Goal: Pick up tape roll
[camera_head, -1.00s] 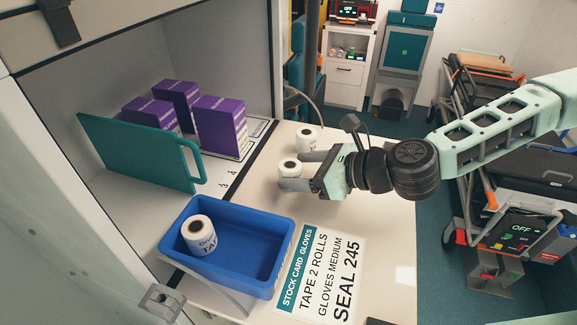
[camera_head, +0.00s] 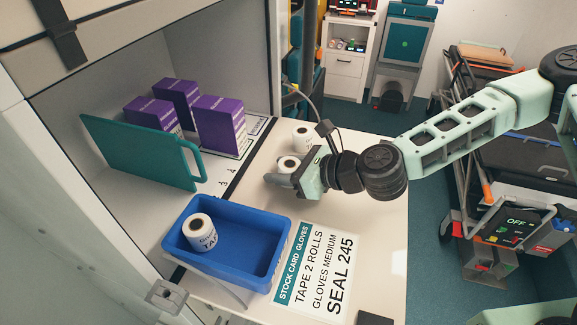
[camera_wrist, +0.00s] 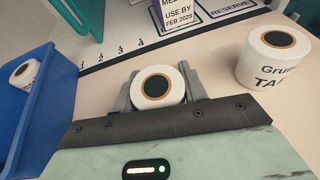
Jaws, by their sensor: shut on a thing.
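A white tape roll (camera_wrist: 157,86) with a dark core stands upright between the two fingers of my gripper (camera_wrist: 160,92) in the wrist view. My gripper is shut on it, one finger at each side. In the head view this roll (camera_head: 288,164) shows at the gripper's tip over the white counter (camera_head: 375,215). I cannot tell if it touches the counter. A second tape roll (camera_head: 303,137) stands on the counter behind it; it also shows at right in the wrist view (camera_wrist: 272,62). A third tape roll (camera_head: 200,233) is inside the blue bin (camera_head: 268,286).
A stock card (camera_head: 322,268) lies on the counter in front of my gripper, beside the bin. A teal board (camera_head: 135,150) and purple boxes (camera_head: 218,127) stand in the cabinet at left. A small dark block (camera_head: 375,318) is at the counter's front edge.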

